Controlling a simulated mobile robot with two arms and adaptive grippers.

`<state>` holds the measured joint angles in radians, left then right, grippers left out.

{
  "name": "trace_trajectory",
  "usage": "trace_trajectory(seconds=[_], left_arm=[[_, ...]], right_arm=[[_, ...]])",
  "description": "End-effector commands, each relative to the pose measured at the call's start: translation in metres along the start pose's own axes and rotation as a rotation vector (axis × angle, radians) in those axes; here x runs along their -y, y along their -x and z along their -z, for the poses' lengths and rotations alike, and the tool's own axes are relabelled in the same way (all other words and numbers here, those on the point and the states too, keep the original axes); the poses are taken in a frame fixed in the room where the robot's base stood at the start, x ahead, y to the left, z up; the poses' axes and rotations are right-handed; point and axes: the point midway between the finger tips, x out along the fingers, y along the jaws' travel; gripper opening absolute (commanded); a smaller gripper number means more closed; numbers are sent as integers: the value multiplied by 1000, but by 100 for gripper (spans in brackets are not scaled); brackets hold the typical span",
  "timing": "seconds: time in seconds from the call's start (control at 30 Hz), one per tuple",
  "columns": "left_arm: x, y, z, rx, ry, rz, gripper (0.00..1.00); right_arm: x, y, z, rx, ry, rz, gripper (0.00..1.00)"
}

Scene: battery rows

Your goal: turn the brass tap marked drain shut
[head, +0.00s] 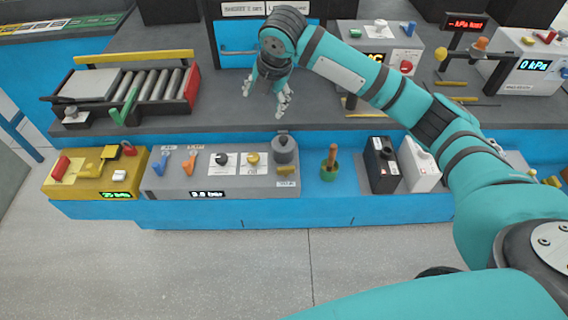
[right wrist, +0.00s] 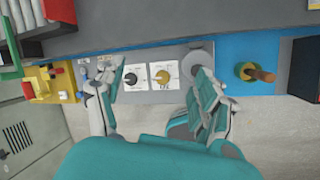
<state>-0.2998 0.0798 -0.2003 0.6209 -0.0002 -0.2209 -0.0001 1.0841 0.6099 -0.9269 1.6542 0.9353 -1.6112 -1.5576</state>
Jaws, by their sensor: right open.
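A small brass-coloured tap (head: 286,170) sits on the front right of the grey panel (head: 172,184), below a grey cylinder (head: 283,148). A label is under it, too small to read, so I cannot confirm the drain marking or the tap's setting. My right gripper (head: 264,100) is open and empty, pointing down above the counter behind the panel. In the right wrist view its spread fingers (right wrist: 158,95) frame the black knob (right wrist: 130,78) and yellow knob (right wrist: 163,76). The brass tap is not distinguishable there; a finger covers that area. My left gripper is not in view.
The panel also carries a blue tap (head: 158,163), an orange tap (head: 189,160) and a bar display (head: 207,194). A yellow box (head: 70,190) adjoins it at left. A green-based wooden handle (head: 330,160) and black and white containers (head: 381,165) stand to the right.

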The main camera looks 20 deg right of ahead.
Motion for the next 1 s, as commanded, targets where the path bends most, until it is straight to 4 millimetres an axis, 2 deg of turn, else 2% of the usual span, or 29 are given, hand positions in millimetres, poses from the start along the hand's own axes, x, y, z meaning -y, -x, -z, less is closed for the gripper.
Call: trace_trajectory(seconds=[0.03, 0.1, 0.2, 0.37, 0.57, 1.0], left_arm=[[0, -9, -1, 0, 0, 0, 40], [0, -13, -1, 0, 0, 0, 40], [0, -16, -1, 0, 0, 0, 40], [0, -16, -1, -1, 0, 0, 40], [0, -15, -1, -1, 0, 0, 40], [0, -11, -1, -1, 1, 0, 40]], right_arm=[[16, 1, 9, -58, 118, 70, 71], [37, 10, 21, -150, 280, 153, 71], [56, 22, 32, -252, 445, 221, 71], [68, 26, 39, -316, 542, 253, 71], [78, -1, 46, -318, 541, 256, 71], [107, -89, 67, -316, 539, 254, 71]])
